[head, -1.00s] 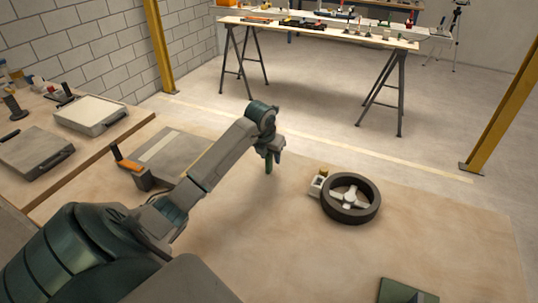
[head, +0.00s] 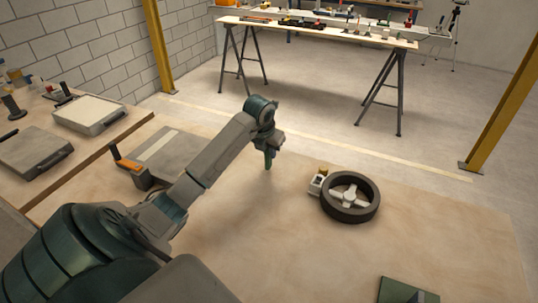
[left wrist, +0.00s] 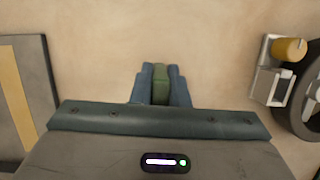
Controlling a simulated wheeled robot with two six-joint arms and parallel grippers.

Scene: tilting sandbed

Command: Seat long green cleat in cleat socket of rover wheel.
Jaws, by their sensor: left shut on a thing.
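My left gripper (head: 268,153) is shut on the long green cleat (head: 268,162) and holds it pointing down over the sand. In the left wrist view the green cleat (left wrist: 160,84) shows between the two blue-grey fingers (left wrist: 160,83). The rover wheel (head: 350,197), a dark tyre with a pale spoked hub, lies flat on the sand to the right of the gripper. Its tyre edge also shows at the right of the left wrist view (left wrist: 298,112). I cannot make out the cleat socket for certain. My right gripper is not in view.
A small pale fixture with a yellow cylinder (left wrist: 289,49) stands against the wheel's left side. A grey panel with a pale stripe (head: 165,155) lies left, beside an orange-topped block (head: 130,165). A green plate (head: 407,292) lies at the front right. Sand between gripper and wheel is clear.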

